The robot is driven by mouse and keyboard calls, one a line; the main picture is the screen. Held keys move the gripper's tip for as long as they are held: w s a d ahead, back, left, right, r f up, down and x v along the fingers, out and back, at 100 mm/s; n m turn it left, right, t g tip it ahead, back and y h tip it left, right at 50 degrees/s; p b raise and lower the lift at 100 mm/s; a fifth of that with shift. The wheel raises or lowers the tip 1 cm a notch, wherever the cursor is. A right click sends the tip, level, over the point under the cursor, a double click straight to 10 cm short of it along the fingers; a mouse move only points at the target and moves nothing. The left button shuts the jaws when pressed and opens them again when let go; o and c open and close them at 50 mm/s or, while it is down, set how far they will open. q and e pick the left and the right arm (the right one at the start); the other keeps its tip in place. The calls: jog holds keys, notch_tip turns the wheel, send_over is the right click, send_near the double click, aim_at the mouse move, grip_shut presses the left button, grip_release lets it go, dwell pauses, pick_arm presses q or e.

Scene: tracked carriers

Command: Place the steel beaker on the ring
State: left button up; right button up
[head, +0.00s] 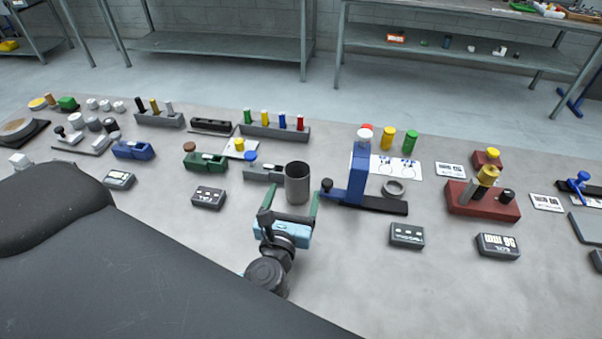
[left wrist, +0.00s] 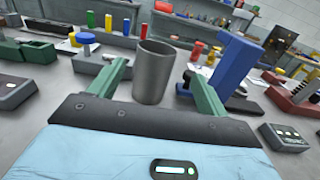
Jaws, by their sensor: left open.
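The steel beaker (head: 298,183) is a grey, open-topped cylinder standing upright on the table near the middle of the head view. It also shows in the left wrist view (left wrist: 153,78). My left gripper (head: 292,194) is open, with its green fingers to either side of the beaker in the picture. In the left wrist view a gap shows between the beaker and each finger (left wrist: 157,72). Whether the beaker is fully between the fingertips or just beyond them is hard to tell. A grey ring (head: 395,187) lies flat to the right, behind the blue stand's dark base. My right gripper is not in view.
The blue upright stand (head: 357,180) with its dark base (head: 382,207) stands between beaker and ring. A grey block with a blue knob (head: 262,172) is left of the beaker. Small dark boxes (head: 407,235) lie at the front. A red fixture (head: 483,203) is farther right.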

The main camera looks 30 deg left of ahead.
aim_at(295, 182)
pick_arm(q)
jog(key=shift+s+r, duration=0.1)
jog(key=shift+w, duration=0.2)
jog(key=shift+x, duration=0.85)
jog(key=shift+w+a, duration=0.25)
jog(key=shift+w, duration=0.2)
jog(key=shift+a+b+x, duration=0.1)
jog(key=shift+b+x, duration=0.05)
jog(key=shift+x, duration=1)
jog(key=shift+a+b+x, duration=0.15)
jog(key=shift+x, duration=1)
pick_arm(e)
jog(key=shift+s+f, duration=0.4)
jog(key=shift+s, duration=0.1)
pick_arm(q)
jog(key=c, duration=1.2)
